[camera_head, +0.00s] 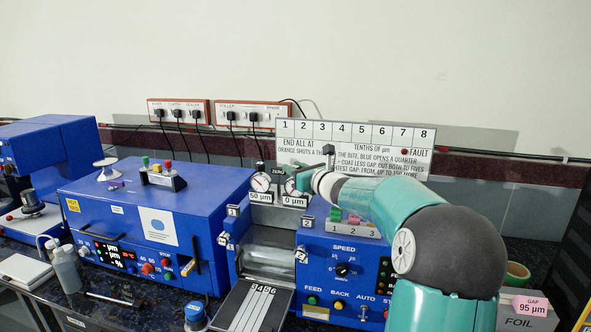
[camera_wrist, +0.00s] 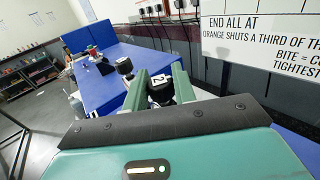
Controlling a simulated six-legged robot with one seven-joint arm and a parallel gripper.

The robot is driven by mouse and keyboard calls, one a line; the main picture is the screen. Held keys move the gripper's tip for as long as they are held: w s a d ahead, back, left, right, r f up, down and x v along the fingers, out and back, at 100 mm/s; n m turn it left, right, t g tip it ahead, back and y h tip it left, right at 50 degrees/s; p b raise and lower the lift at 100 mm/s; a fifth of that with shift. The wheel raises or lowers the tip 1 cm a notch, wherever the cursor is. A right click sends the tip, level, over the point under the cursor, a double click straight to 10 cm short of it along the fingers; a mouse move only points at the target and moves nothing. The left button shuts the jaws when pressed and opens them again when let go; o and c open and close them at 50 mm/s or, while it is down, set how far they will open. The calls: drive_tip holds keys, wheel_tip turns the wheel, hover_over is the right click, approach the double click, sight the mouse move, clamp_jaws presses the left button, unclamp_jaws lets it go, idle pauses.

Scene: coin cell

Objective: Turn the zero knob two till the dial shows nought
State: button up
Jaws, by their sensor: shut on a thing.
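Zero knob two, a dark knob with a white tag marked 2 (camera_wrist: 159,80), sits between the two green fingers of my gripper (camera_wrist: 161,88) in the wrist view. My gripper is shut on it. In the head view my gripper (camera_head: 302,178) reaches in from the right and hides the knob. The round white dial two (camera_head: 290,186) is beside my fingers and partly covered. Its needle is too small to read. The plate below it (camera_head: 295,201) reads 0 µm. The left dial (camera_head: 261,182) has a plate ending in 50 µm.
A black knob (camera_wrist: 125,66) stands to the left of my fingers. The blue coater (camera_head: 345,250) is below my arm. A blue box (camera_head: 150,200) stands left. A white lettered board (camera_head: 355,145) rises close behind my gripper. A foil block (camera_head: 525,312) is at the lower right.

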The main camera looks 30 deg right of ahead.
drive_tip(key=shift+m+h, duration=0.3)
drive_tip(key=shift+h, duration=0.2)
drive_tip(key=o, duration=1)
drive_tip(key=shift+c, duration=0.2)
drive_tip(key=s, duration=1.3)
drive_tip(key=shift+s, duration=0.4)
